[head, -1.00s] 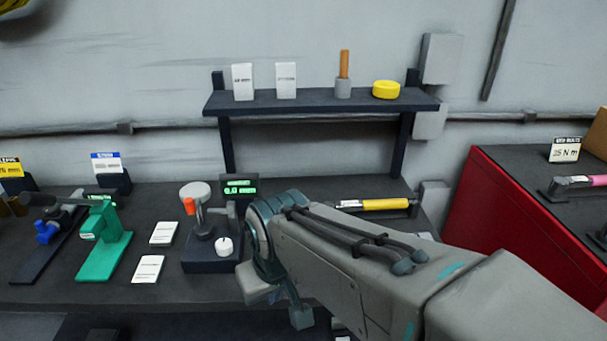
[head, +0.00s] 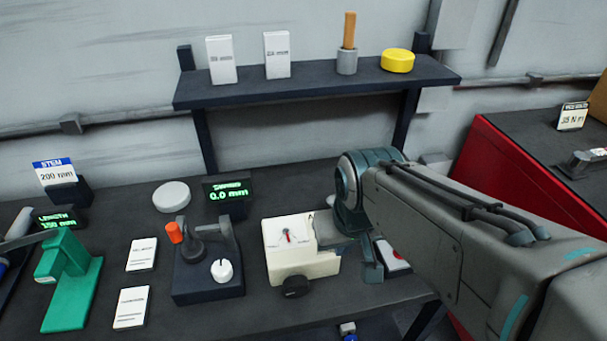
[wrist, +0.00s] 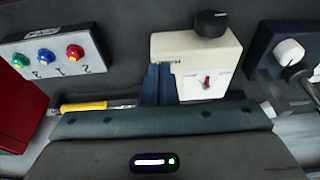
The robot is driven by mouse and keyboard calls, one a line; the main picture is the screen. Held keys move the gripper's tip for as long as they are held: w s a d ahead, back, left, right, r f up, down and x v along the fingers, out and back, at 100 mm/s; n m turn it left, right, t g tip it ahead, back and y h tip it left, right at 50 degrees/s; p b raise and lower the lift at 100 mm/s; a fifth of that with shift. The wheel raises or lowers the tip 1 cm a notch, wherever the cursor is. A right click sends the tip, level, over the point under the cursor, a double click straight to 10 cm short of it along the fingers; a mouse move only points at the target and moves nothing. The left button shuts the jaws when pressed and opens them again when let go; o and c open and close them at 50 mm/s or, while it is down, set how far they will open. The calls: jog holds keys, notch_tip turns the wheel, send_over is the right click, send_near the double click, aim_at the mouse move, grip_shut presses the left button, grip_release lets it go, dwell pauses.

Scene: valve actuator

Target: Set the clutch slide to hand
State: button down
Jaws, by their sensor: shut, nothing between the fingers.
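The cream actuator box (head: 302,262) stands on the bench in the head view, with a dial and red pointer on top and a black knob (head: 295,287) at its front. The wrist view shows the box (wrist: 215,52) from the opposite side, with its black knob (wrist: 211,23) at the top and a small letter, seemingly H, near a dark slot mark. My gripper (wrist: 160,68) is shut and empty, its fingertips over the box's edge beside that mark; in the head view it is at the box's right side. I cannot make out the clutch slide; the fingers may hide it.
A dark fixture with an orange-tipped lever (head: 175,232) and white knob stands left of the box. A panel with several coloured knobs (wrist: 45,57) lies on the other side. A yellow-handled tool (wrist: 84,106) lies behind. The shelf (head: 310,88) spans the back.

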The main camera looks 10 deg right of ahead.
jog(key=w+a+r+n+g+p, duration=0.1)
jog(key=w+r+g+p, duration=0.2)
jog(key=w+p, duration=0.4)
jog(key=w+a+r+n+g+p, duration=0.1)
jog(key=w+r+n+g+p, duration=0.1)
jog(key=w+p, duration=0.5)
jog(key=w+r, duration=0.1)
jog(key=w, duration=0.2)
jog(key=shift+w+g+h, duration=0.3)
jog(key=shift+g+h, duration=0.1)
jog(key=shift+a, duration=0.1)
jog(key=b+x, duration=0.8)
jog(key=x, duration=0.2)
